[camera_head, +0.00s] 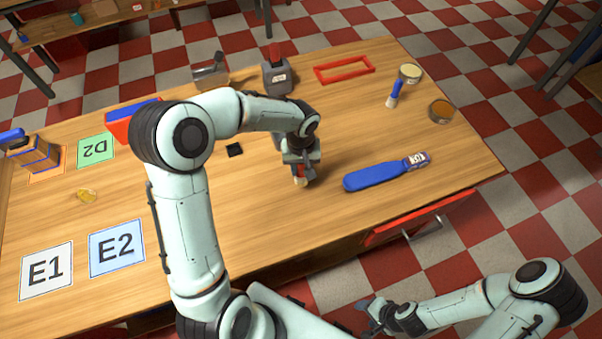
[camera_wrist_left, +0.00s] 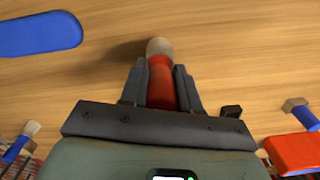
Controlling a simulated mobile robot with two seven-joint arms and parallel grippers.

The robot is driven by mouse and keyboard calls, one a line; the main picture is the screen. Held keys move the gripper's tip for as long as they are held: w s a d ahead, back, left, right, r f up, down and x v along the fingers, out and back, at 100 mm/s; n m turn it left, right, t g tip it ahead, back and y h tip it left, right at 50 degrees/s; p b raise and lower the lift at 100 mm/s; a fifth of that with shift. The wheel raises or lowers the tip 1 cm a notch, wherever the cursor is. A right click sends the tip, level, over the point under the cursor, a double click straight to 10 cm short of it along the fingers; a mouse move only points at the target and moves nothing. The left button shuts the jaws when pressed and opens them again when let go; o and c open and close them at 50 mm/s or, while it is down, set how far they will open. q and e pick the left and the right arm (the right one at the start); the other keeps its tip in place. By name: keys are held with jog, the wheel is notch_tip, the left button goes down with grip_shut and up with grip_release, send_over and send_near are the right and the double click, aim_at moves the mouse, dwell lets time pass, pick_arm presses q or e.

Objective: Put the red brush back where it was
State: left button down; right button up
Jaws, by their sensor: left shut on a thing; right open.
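My left gripper (camera_head: 300,170) is shut on the red brush over the middle of the table (camera_head: 230,200). In the left wrist view the red brush (camera_wrist_left: 161,85) sits between the two fingers, with its pale round tip sticking out beyond them. In the head view only a little of the brush shows under the gripper; whether its tip touches the table I cannot tell. My right gripper (camera_head: 370,316) is open and empty, low in front of the table, apart from everything on it.
A red drawer (camera_head: 420,215) protrudes in front.

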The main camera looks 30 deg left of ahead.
aim_at(301, 174)
pick_arm(q)
jog(key=shift+f, duration=1.95)
jog(key=shift+f, duration=0.1)
jog(key=shift+f, duration=0.15)
jog(key=c, duration=0.8)
grip_release()
notch_tip(301, 174, up, 12)
jog(key=shift+r+p, duration=0.25)
jog(key=shift+p, duration=0.05)
